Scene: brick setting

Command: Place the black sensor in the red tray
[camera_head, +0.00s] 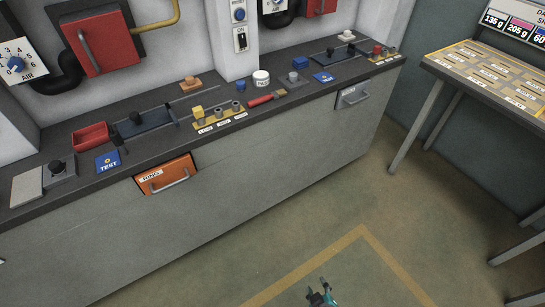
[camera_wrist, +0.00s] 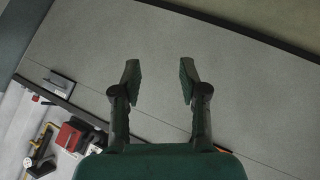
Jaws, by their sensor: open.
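The red tray (camera_head: 90,136) sits on the dark counter at the left in the head view, and it looks empty. Several black items stand near it: a black upright piece (camera_head: 117,139) beside the tray, a black knob (camera_head: 136,117) on a dark slide plate, and a black knob (camera_head: 56,167) on a grey block. I cannot tell which is the black sensor. My gripper (camera_head: 320,297) is at the bottom edge of the head view, over the floor and far from the counter. In the wrist view my gripper (camera_wrist: 160,75) has its fingers apart with nothing between them.
The counter front (camera_head: 250,160) has an orange drawer (camera_head: 166,174) and a grey drawer (camera_head: 352,95), both with handles. A yellow block (camera_head: 197,112), white jar (camera_head: 261,78) and red-handled tool (camera_head: 262,100) stand on top. A slanted table (camera_head: 490,72) is at right. The floor between is clear.

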